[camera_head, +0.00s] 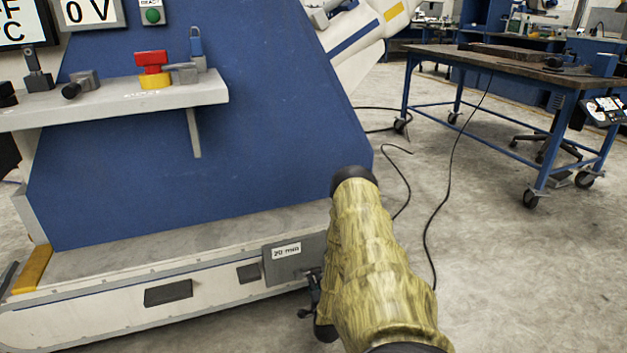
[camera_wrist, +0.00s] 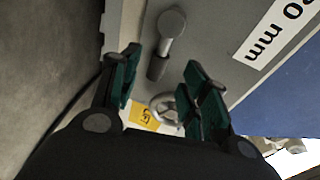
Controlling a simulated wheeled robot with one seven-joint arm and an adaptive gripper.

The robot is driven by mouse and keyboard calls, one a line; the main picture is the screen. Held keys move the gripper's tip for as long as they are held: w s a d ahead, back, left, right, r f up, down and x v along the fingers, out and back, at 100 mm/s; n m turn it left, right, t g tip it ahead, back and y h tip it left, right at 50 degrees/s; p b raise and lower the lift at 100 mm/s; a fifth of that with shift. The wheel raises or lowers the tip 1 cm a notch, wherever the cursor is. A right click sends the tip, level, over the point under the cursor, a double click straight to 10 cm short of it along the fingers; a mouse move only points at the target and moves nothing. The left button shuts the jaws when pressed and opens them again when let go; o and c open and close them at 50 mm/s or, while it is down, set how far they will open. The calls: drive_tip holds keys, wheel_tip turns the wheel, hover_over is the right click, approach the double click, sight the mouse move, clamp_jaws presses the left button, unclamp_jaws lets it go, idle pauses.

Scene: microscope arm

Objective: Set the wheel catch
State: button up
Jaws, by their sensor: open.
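A small grey lever with a round pivot and a dark tip (camera_wrist: 165,45), likely the wheel catch, sits on a grey plate (camera_wrist: 215,30). Its tip points toward my gripper in the wrist view. My gripper (camera_wrist: 160,84) is open, with green-padded fingers on either side of the line of the lever, the tip just beyond them. Whether they touch it I cannot tell. In the head view my gripper (camera_head: 313,288) is small and dark beside the plate marked 20 mm (camera_head: 283,272); the lever is hidden there. A pale metal ring (camera_wrist: 165,108) shows between the fingers.
A yellow tag (camera_wrist: 143,115) lies by the ring. The plate is on the low white base (camera_head: 100,318) of a blue machine (camera_head: 270,110). A shelf (camera_head: 120,103) with controls is above. Cables (camera_head: 428,235) lie on the floor; a workbench (camera_head: 480,62) stands back right.

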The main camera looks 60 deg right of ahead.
drive_tip(key=v, duration=0.6)
drive_tip(key=shift+a, duration=0.2)
idle(0.4)
drive_tip(key=w+a+f+n+g+y, duration=0.1)
drive_tip(key=w+a+n+y, duration=0.25)
drive_tip(key=a, duration=0.65)
drive_tip(key=w+a+f+n+y+p, duration=0.15)
drive_tip(key=a+n, duration=0.25)
drive_tip(key=a, duration=0.6)
drive_tip(key=w+a+f+n+g+y+b, duration=0.1)
drive_tip(key=w+a+f+n+y, duration=0.2)
drive_tip(key=a, duration=0.7)
drive_tip(key=s+a+r+n+g+y+p, duration=0.1)
drive_tip(key=s+a+r+n+g+y, duration=0.15)
drive_tip(key=s+a+n, duration=0.6)
drive_tip(key=s+a+r+n+g+y, duration=0.25)
drive_tip(key=s+a+n, duration=0.2)
drive_tip(key=a, duration=0.65)
drive_tip(key=s+a+r+n+g+p, duration=0.2)
drive_tip(key=s+r+n+g, duration=0.15)
drive_tip(key=s, duration=0.35)
wheel_tip(320, 180, up, 37)
drive_tip(key=p, duration=3.6)
drive_tip(key=shift+r+t+h+p, duration=0.25)
drive_tip(key=shift+t+h+p, duration=0.05)
drive_tip(key=shift+t+p, duration=0.1)
